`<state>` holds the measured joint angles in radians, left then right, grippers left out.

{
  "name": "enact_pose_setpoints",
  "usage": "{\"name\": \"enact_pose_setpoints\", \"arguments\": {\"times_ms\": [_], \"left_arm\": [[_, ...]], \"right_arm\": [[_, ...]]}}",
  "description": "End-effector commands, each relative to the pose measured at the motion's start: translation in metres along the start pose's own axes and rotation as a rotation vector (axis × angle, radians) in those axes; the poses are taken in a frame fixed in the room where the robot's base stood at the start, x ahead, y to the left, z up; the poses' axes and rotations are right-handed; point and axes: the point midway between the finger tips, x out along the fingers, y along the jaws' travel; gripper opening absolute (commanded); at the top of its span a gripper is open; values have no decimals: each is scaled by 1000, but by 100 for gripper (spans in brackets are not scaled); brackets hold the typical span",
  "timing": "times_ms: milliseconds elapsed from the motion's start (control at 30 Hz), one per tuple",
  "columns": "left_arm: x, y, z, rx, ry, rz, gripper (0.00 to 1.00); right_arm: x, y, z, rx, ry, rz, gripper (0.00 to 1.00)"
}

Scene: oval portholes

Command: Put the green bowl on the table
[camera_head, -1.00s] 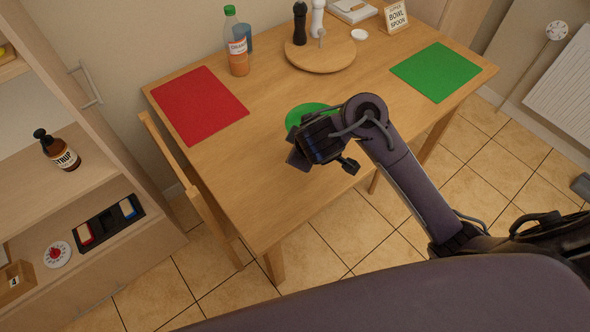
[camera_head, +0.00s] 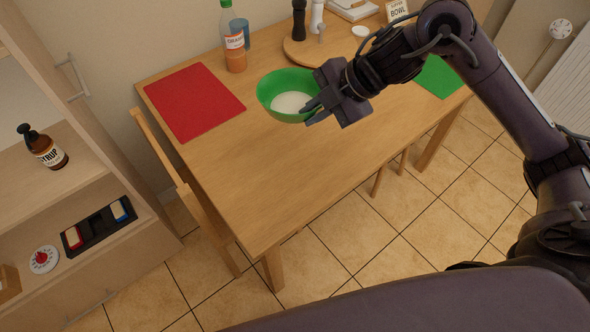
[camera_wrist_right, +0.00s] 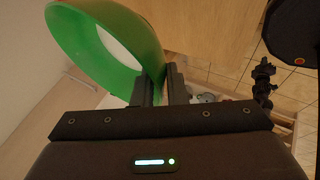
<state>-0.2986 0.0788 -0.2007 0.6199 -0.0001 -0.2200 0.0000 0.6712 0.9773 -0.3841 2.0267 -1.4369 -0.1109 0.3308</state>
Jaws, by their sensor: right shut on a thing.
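The green bowl (camera_head: 268,92) has a pale inside bottom and appears at the middle of the table's (camera_head: 225,165) far half in the head view. My right gripper (camera_head: 312,108) is shut on its near right rim. The right wrist view shows the bowl (camera_wrist_right: 128,30) tilted in that picture, its rim between the two fingers (camera_wrist_right: 160,88). Whether the bowl touches the tabletop or hangs above it, I cannot tell. My left gripper is outside the head view; a small dark shape at the right of the wrist view may be it, too unclear to read.
A red mat (camera_head: 193,102) lies left of the bowl, a green mat (camera_head: 440,77) to the right. A bottle (camera_head: 234,45), a blue cup (camera_head: 243,28) and a round board (camera_head: 300,52) with dark and white mills stand behind. The table's near left part is clear.

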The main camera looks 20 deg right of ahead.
Motion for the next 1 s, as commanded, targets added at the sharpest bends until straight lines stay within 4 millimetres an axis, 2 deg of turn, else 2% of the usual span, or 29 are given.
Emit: {"name": "enact_pose_setpoints", "arguments": {"times_ms": [67, 167, 600, 1000], "left_arm": [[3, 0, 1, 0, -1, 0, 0], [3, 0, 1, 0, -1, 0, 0], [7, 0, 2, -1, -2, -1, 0], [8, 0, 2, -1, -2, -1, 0]], "right_arm": [[-1, -4, 1, -21, 15, -8, 0], [10, -13, 5, -26, 23, -15, 0], [98, -70, 43, -21, 23, -12, 0], [135, -94, 60, -22, 22, -11, 0]]}}
